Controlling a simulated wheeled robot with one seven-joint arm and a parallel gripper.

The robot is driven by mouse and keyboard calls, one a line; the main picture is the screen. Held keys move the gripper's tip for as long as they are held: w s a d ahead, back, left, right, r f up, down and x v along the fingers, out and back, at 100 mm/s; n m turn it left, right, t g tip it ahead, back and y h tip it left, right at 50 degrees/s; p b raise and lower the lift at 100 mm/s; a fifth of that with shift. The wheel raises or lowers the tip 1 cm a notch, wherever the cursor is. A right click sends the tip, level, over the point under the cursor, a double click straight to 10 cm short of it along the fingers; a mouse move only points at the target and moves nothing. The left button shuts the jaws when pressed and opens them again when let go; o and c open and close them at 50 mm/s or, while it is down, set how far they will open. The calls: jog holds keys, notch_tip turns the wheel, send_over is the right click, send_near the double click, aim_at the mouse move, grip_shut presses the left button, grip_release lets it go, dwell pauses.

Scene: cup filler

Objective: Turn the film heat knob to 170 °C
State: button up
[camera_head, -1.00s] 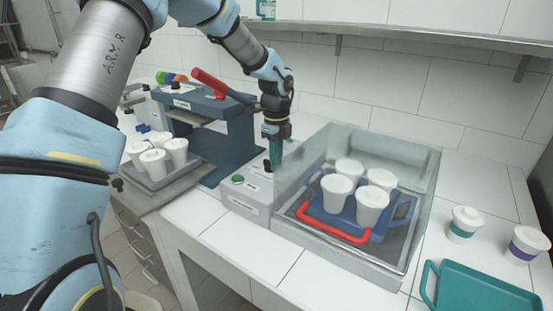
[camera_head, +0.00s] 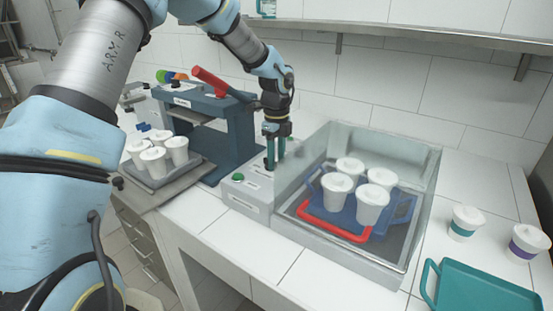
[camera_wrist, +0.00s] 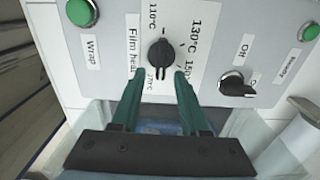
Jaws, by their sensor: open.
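The film heat knob (camera_wrist: 160,54) is black and sits on the white panel, with 110, 130, 150 and 170 °C marked around it. In the head view my gripper (camera_head: 275,168) is over the grey control box (camera_head: 243,200), and the knob is not clearly seen there.
The on/off knob (camera_wrist: 236,86) sits right of the film heat knob. Green buttons, Wrap (camera_wrist: 81,12) and Ready (camera_wrist: 309,31), flank them. A clear-walled bin (camera_head: 410,190) with cups adjoins the box; the blue press (camera_head: 235,150) stands left.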

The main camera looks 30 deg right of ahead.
notch_tip(320, 180, up, 11)
jog(key=b, duration=0.3)
jog(key=shift+f, duration=0.15)
dwell(0.3)
jog(key=a+f+n, duration=0.2)
jog(key=a+n, duration=0.6)
jog(key=a, duration=0.4)
jog(key=a+f+n, duration=0.2)
jog(key=a+n, duration=0.6)
jog(key=a, duration=0.4)
jog(key=s+a+f+n+t, duration=0.1)
jog(key=s+a+f+n, duration=0.1)
jog(key=s+a+n, duration=0.7)
jog(key=a+n, duration=0.4)
jog(key=a, duration=0.1)
jog(key=shift+s+f+t, duration=0.15)
jog(key=shift+f+t, duration=0.15)
